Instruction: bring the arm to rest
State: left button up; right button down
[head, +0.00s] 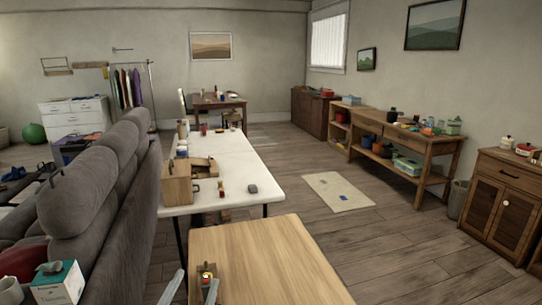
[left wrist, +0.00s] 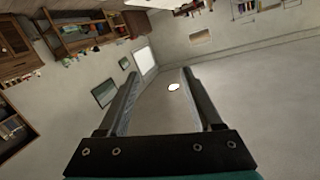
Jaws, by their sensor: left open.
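My left gripper (head: 197,276) shows at the bottom edge of the head view, at the left end of the wooden table (head: 270,255). Its two grey fingers are spread apart. In the left wrist view the fingers of my left gripper (left wrist: 161,73) stand wide apart with nothing between them; the room behind them appears strongly tilted. A small item with red and yellow on it (head: 206,277) appears beside the right finger; I cannot tell whether they touch. My right gripper is not in view.
A white table (head: 230,165) behind holds a wooden box (head: 177,185) and small items. A grey sofa (head: 100,190) stands at left, with a white-and-teal box (head: 56,284) near its front. A workbench (head: 440,150) and cabinet (head: 495,200) line the right. Floor between is mostly clear, with a mat (head: 325,183).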

pick_arm(q)
jog(key=s+a+f+n+g, duration=0.1)
jog(key=s+a+f+g, duration=0.2)
jog(key=s+f+g, duration=1.4)
jog(key=s+f+t, duration=0.1)
jog(key=s+f, duration=0.2)
jog(key=f, duration=0.9)
jog(key=s+f+t, duration=0.2)
jog(key=s+f, duration=0.1)
jog(key=f, duration=0.9)
jog(key=s+a+f+g, duration=0.1)
jog(key=s+a+f, duration=0.1)
jog(key=s+f, duration=1.1)
jog(key=s, duration=0.2)
jog(key=shift+s+a+f, duration=0.25)
jog(key=shift+s+a, duration=0.05)
jog(key=shift+s, duration=0.05)
